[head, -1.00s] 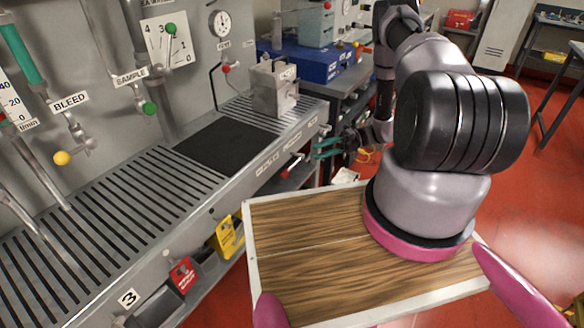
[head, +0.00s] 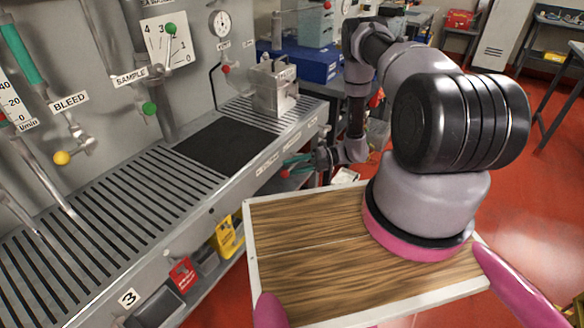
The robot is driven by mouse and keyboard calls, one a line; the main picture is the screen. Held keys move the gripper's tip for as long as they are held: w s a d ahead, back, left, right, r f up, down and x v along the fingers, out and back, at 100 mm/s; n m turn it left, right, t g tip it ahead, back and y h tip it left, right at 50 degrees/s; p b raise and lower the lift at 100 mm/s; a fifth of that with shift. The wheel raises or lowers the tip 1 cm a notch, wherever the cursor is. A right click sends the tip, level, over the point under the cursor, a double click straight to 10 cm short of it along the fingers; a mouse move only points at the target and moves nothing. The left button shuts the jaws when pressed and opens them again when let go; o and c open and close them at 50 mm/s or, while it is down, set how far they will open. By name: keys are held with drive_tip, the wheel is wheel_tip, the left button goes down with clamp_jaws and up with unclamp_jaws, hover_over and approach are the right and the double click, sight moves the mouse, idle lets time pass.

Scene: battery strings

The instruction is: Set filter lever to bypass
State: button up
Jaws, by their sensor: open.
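A lever with a red tip (head: 285,174) sticks out from the front edge of the bench, below small labels that are too small to read; I cannot tell for sure that it is the filter lever. My gripper (head: 292,167) has teal fingers, spread open, pointing left at the bench front. The fingertips are right at the red tip and partly cover the lever. I cannot tell whether they touch it or lie around it.
The slotted bench (head: 110,215) carries a dark mat (head: 222,148) and a metal box (head: 273,87). Wall valves marked BLEED (head: 75,142) and SAMPLE (head: 148,107) stand left. Yellow (head: 229,237) and red (head: 183,273) tags hang below the front edge. Open red floor lies right.

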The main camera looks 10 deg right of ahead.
drive_tip(key=shift+a, duration=0.15)
clamp_jaws()
idle(1.4)
